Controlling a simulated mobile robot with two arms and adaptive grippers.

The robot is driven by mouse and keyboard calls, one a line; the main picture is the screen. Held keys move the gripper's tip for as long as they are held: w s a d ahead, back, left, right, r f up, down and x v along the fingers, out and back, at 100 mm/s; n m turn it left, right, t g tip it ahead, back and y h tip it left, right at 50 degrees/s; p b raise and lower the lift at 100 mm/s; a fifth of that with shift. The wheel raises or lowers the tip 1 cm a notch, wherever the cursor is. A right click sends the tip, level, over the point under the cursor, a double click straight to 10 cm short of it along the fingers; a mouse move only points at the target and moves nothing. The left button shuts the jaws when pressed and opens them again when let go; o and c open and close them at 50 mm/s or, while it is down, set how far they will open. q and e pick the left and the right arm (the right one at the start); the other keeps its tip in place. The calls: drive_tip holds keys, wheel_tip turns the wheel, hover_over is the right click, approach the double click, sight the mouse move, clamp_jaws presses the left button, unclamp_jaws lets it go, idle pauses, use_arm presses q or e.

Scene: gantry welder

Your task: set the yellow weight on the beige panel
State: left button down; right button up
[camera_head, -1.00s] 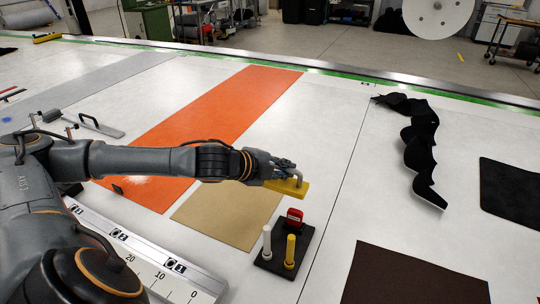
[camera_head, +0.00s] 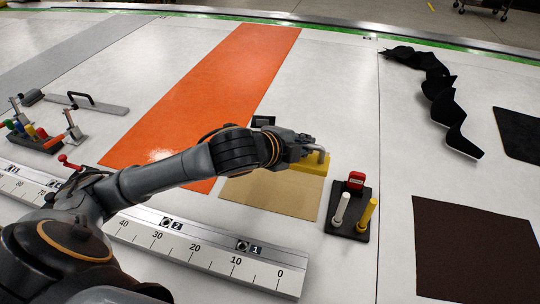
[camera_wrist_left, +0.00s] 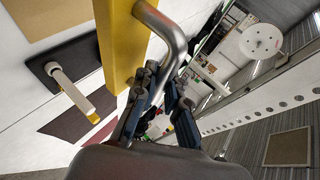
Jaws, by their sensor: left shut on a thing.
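The yellow weight (camera_head: 314,163) is a bar with a bent grey metal handle. My left gripper (camera_head: 306,148) is shut on that handle. In the left wrist view, the handle (camera_wrist_left: 176,42) runs between the gripper fingers (camera_wrist_left: 160,98), with the yellow bar (camera_wrist_left: 120,50) beside it. The beige panel (camera_head: 270,195) lies flat on the white table. In the head view the weight overlaps the panel's far right corner; I cannot tell its exact height. The panel also shows at the top left of the left wrist view (camera_wrist_left: 45,14). My right gripper is not in view.
A black stand (camera_head: 344,228) with a red block, a white stick and a yellow stick stands just right of the panel. An orange strip (camera_head: 215,90) lies behind it. A scaled ruler (camera_head: 215,252) runs in front. A brown sheet (camera_head: 475,245) lies right.

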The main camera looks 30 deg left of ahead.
use_arm(q)
drive_tip(key=w+a+f+p, duration=0.1)
drive_tip(key=w+a+f, duration=0.2)
drive_tip(key=f, duration=0.1)
drive_tip(key=w+a+f+p, duration=0.1)
drive_tip(key=w+a+f, duration=0.2)
drive_tip(key=f, duration=0.1)
drive_tip(key=w+a+f+p, duration=0.2)
drive_tip(key=w+a+f, duration=0.1)
drive_tip(key=w, duration=0.1)
drive_tip(key=shift+a+f, duration=0.15)
drive_tip(key=shift+f, duration=0.55)
drive_tip(key=shift+f, duration=0.1)
drive_tip(key=c, duration=1.6)
unclamp_jaws()
drive_tip(key=shift+s+f, duration=0.1)
drive_tip(key=shift+f, duration=0.1)
drive_tip(key=shift+o, duration=1)
